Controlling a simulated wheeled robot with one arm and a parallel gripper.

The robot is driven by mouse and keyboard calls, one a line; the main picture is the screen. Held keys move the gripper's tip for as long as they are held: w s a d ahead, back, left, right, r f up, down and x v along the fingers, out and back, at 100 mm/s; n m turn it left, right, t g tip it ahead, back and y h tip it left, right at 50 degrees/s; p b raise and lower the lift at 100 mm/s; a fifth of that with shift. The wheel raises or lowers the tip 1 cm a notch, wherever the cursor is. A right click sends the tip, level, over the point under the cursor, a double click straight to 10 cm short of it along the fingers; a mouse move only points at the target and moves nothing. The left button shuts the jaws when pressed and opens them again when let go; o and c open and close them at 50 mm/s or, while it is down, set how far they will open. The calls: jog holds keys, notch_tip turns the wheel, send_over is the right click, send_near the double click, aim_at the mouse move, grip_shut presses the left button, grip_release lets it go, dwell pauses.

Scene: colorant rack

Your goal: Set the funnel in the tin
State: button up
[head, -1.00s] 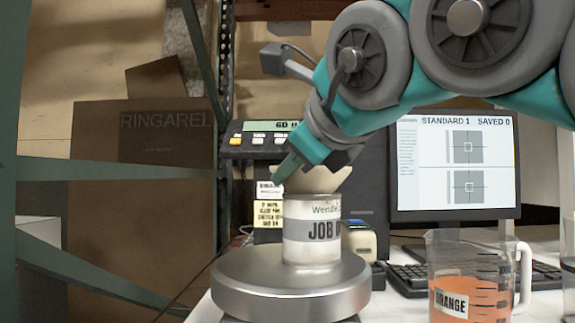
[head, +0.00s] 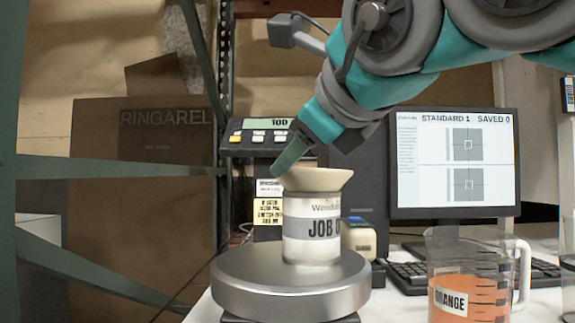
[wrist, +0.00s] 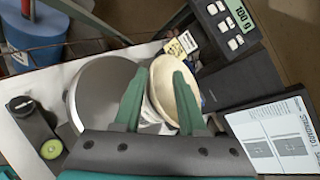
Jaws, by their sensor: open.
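The cream funnel (head: 316,180) sits in the mouth of the white tin (head: 312,243) labelled "JOB", its wide rim upward and close to level. The tin stands upright on a round metal scale pan (head: 290,288). My gripper (head: 284,164) is open, with its green fingertips just above and beside the left of the funnel's rim. In the wrist view my two fingers (wrist: 160,73) are spread apart, with the right one in front of the funnel (wrist: 164,94). The fingers and funnel hide most of the tin there.
The scale display (head: 278,124) stands behind the tin. A measuring jug of orange liquid (head: 468,275), a keyboard (head: 408,278) and a monitor (head: 455,165) are at the right. A green rack post and braces stand at the left.

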jog(key=v, duration=0.9)
jog(key=shift+s, duration=0.25)
jog(key=shift+d+r, duration=0.1)
jog(key=shift+r, duration=0.05)
dwell(1.2)
